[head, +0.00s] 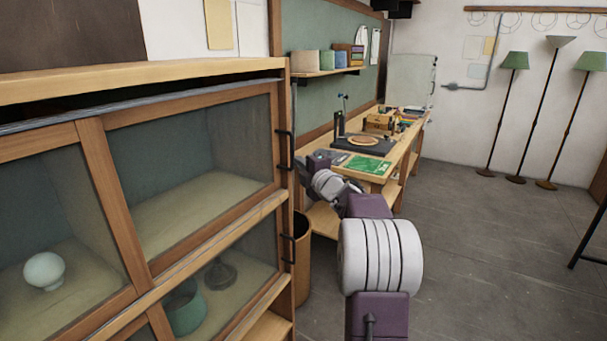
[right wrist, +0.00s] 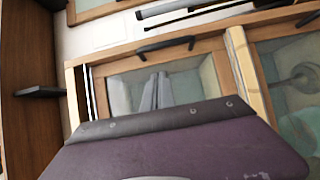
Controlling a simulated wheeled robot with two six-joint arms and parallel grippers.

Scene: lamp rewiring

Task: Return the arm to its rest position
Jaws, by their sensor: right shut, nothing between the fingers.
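My right arm (head: 380,255) reaches forward from the bottom of the head view, just right of the wooden glass-front cabinet. Its right gripper (head: 318,160) is at the far end, near the cabinet's right edge and in front of the workbench. It is shut and empty. In the right wrist view, the purple gripper body fills the bottom, with the cabinet's glass door and dark handle (right wrist: 166,44) beyond it. I cannot tell whether the gripper touches the cabinet. My left gripper is not in view.
The cabinet (head: 190,200) stands close on the left, with a white globe (head: 44,271) inside. The workbench (head: 376,178) carries a green board (head: 364,164). A bin (head: 302,262) stands beside the cabinet.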

